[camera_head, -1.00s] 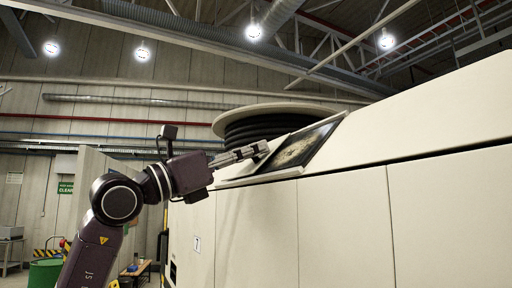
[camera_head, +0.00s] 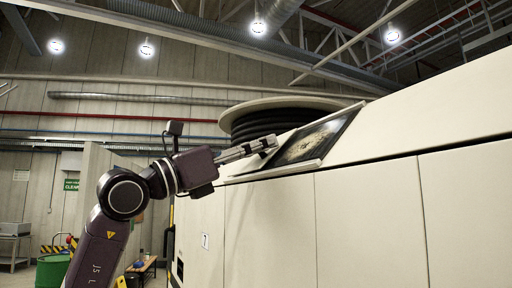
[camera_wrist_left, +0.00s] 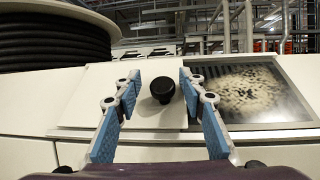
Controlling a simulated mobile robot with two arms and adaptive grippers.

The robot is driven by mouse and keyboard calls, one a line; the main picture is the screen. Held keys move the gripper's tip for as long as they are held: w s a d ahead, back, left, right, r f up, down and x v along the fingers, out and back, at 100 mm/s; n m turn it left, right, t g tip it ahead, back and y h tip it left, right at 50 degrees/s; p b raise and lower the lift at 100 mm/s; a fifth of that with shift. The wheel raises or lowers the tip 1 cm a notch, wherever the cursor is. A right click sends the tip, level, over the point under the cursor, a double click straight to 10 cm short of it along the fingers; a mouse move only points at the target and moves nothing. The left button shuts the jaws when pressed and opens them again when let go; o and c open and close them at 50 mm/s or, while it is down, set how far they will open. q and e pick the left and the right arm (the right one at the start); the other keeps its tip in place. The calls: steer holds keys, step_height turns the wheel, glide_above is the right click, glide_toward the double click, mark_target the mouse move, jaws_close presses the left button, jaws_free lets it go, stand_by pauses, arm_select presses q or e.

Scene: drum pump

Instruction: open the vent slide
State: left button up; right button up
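The vent slide is a pale flat panel (camera_wrist_left: 98,98) with a round black knob (camera_wrist_left: 162,89), seen in the left wrist view. To its right in the same frame is a dark speckled window (camera_wrist_left: 250,92); it also shows in the head view (camera_head: 312,142). My left gripper (camera_wrist_left: 158,80) is open, with one blue-padded finger on each side of the knob. I cannot tell whether either finger touches it. In the head view my left gripper (camera_head: 262,146) reaches to the left end of the framed opening, and the knob cannot be made out. My right gripper is not in view.
A large reel of black hose (camera_head: 262,122) stands behind the panel, and shows at upper left in the wrist view (camera_wrist_left: 55,40). The big cream machine housing (camera_head: 370,215) fills the right side. A green drum (camera_head: 52,270) stands far off at lower left.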

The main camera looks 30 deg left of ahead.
arm_select(q)
steer(key=v, duration=1.2)
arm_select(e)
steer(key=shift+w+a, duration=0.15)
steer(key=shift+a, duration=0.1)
arm_select(q)
steer(key=shift+a, duration=0.1)
